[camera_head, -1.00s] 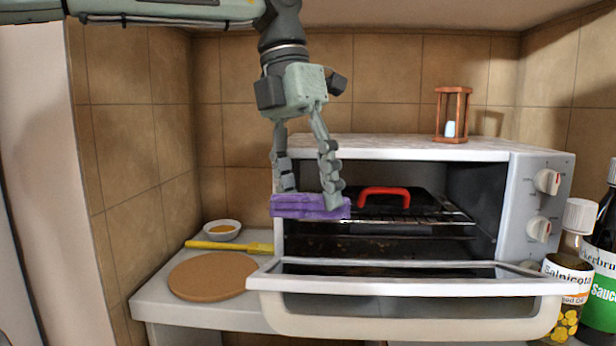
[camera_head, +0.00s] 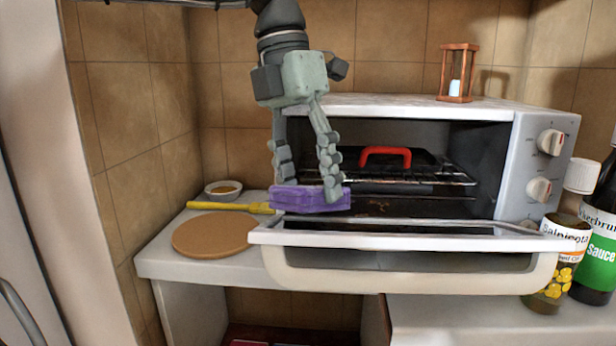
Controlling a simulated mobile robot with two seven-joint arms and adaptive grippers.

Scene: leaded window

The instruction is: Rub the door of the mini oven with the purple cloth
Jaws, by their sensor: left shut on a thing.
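The purple cloth (camera_head: 311,199) is a folded block held at the tips of my left gripper (camera_head: 308,188), which is shut on it. It is at the left front of the mini oven (camera_head: 535,150), just above the inner end of the oven door. The oven door (camera_head: 410,274) is folded down open, with a white frame and a dark glass pane. I cannot tell whether the cloth touches the door. My right gripper is not in view.
A tray with a red handle (camera_head: 386,153) is on the oven rack. An hourglass (camera_head: 456,75) stands on the oven. A round board (camera_head: 213,235), a yellow-handled tool (camera_head: 222,207) and a small bowl (camera_head: 223,189) are on the left. Bottles (camera_head: 560,262) stand at the right.

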